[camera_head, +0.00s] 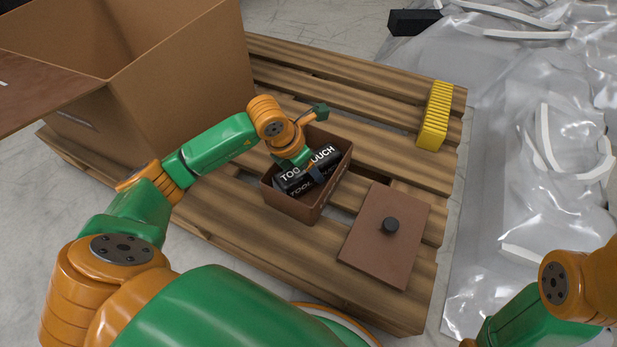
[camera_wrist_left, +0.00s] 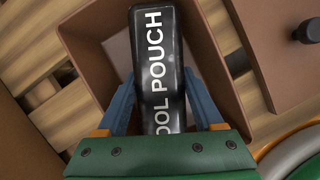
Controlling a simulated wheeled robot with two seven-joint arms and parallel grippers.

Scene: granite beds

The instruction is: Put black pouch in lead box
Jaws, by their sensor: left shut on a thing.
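The black pouch (camera_head: 294,181), printed with white "TOOL POUCH" lettering, is in the open brown lead box (camera_head: 292,208) on the pallet. My left gripper (camera_head: 315,170) reaches into the box from above and is shut on the pouch. In the left wrist view the pouch (camera_wrist_left: 157,60) lies between the two blue fingers of the left gripper (camera_wrist_left: 160,105), inside the walls of the lead box (camera_wrist_left: 88,48). I cannot tell whether the pouch touches the box floor. A brown lid (camera_head: 380,243) with a black knob lies flat beside the box. My right gripper is out of view.
A large open cardboard box (camera_head: 185,85) stands at the back left. A yellow ribbed block (camera_head: 434,118) lies at the pallet's right edge. Clear plastic sheeting (camera_head: 530,150) covers the floor at right, with a black block (camera_head: 413,22) near its far end.

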